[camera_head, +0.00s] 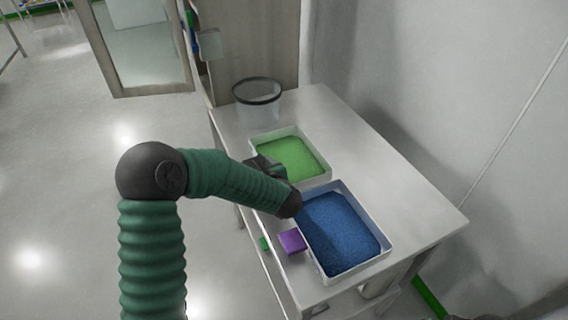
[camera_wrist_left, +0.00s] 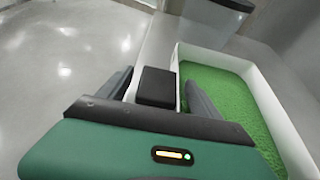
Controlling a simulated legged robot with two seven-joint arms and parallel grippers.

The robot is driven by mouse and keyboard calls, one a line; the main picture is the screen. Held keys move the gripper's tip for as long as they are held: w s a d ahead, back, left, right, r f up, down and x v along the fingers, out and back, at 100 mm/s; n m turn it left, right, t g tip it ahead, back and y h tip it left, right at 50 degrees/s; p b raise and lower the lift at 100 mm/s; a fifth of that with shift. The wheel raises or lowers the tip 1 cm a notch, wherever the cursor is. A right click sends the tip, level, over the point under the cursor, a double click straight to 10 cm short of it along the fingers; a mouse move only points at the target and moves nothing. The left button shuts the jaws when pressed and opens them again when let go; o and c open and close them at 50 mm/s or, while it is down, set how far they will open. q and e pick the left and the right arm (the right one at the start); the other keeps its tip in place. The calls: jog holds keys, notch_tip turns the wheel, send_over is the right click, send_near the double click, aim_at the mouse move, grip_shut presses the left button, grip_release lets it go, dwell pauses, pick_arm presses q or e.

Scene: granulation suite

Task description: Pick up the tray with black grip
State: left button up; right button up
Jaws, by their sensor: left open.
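The white tray with green granules (camera_head: 290,158) sits on the table, its left side partly behind my left gripper (camera_head: 264,165). In the wrist view this tray (camera_wrist_left: 262,92) fills the right side. Its black grip (camera_wrist_left: 157,86) sticks out from the near wall. My left gripper (camera_wrist_left: 158,82) is open, with one finger on each side of the black grip; I cannot tell whether they touch it. The right finger overlaps the green granules in the picture. In the head view the black grip is hidden or merges with the dark gripper. My right gripper is not seen.
A white tray with blue granules (camera_head: 342,232) stands just nearer, with a purple block (camera_head: 292,242) at its left side. A clear bucket with a dark rim (camera_head: 258,100) stands behind the green tray. The white table (camera_head: 385,170) is bare on the right, up to the wall.

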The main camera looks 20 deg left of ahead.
pick_arm(q)
jog(key=shift+a, duration=0.2)
jog(key=shift+c, duration=0.8)
jog(key=shift+d, duration=0.1)
grip_shut()
jog(key=shift+r, duration=0.1)
jog(key=shift+r, duration=0.2)
jog(key=r, duration=0.2)
jog(key=a+r+p, duration=0.1)
jog(key=shift+s+r, duration=0.2)
jog(key=shift+s, duration=0.2)
jog(key=s+a+r, duration=0.1)
jog(key=s+a, duration=0.8)
jog(key=s, duration=0.2)
jog(key=shift+s, duration=0.3)
jog(key=shift+a, duration=0.1)
